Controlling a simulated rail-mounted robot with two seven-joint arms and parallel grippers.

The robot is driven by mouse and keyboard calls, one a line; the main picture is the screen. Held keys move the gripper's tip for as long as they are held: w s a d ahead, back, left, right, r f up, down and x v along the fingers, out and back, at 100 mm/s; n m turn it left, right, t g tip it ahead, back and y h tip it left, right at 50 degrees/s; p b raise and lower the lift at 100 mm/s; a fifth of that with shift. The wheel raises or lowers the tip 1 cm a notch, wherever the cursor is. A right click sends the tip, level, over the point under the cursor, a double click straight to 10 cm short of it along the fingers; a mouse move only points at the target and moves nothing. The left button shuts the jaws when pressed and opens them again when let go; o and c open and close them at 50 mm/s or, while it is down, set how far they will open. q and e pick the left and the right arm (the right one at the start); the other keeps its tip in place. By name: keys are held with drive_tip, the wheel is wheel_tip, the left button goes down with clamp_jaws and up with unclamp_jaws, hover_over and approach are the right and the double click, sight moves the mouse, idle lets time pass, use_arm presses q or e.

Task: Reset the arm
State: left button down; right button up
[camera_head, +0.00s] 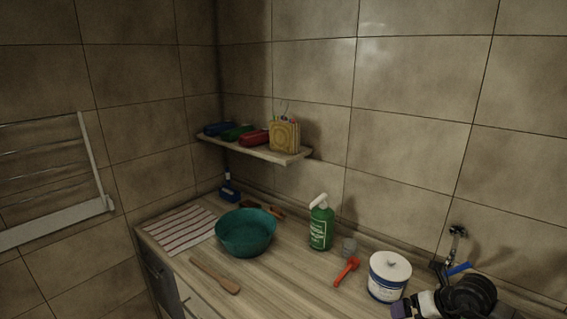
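A dark, rounded mechanical part with a pale section and a purplish end (455,300) shows at the bottom right corner. It looks like part of my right arm and gripper, in front of the tap and beside the white tub. I cannot make out its fingers or whether it holds anything. My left arm and gripper do not show.
The wooden counter (285,285) holds a striped cloth (180,230), teal bowl (246,231), wooden spatula (216,276), green spray bottle (321,225), glass (349,247), orange-red tool (346,271) and white tub (389,277). A wall shelf (290,158), tap (455,240) and towel rack (60,225) are around it.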

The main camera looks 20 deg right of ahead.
drive_tip(key=w+a+r+t+y, duration=0.3)
drive_tip(key=r+t, duration=0.1)
drive_tip(key=r, duration=0.2)
drive_tip(key=w+a+r+t+y, duration=0.2)
drive_tip(key=a+r+t, duration=0.15)
drive_tip(key=r, duration=0.25)
drive_tip(key=s+d+r+m+t+h, duration=0.2)
drive_tip(key=d+r+m+t+h, duration=0.1)
drive_tip(key=r+m+t+h, duration=0.75)
drive_tip(key=s+a+f+m+g+h, duration=0.1)
drive_tip(key=s+f+m+g+h, duration=0.2)
drive_tip(key=f+m+g, duration=0.45)
drive_tip(key=s+f+m+g+h, duration=0.3)
drive_tip(key=s+f+m+g, duration=0.1)
drive_tip(key=f+m, duration=0.55)
drive_tip(key=s+a+f+m+g+y, duration=0.3)
drive_tip(key=s+a+f+g+y, duration=0.6)
drive_tip(key=s+a+f, duration=1.25)
drive_tip(key=w+p+v, duration=0.1)
drive_tip(key=p+v, duration=1.6)
drive_tip(key=p, duration=0.1)
drive_tip(key=shift+d+r, duration=0.2)
drive_tip(key=shift+d, duration=0.2)
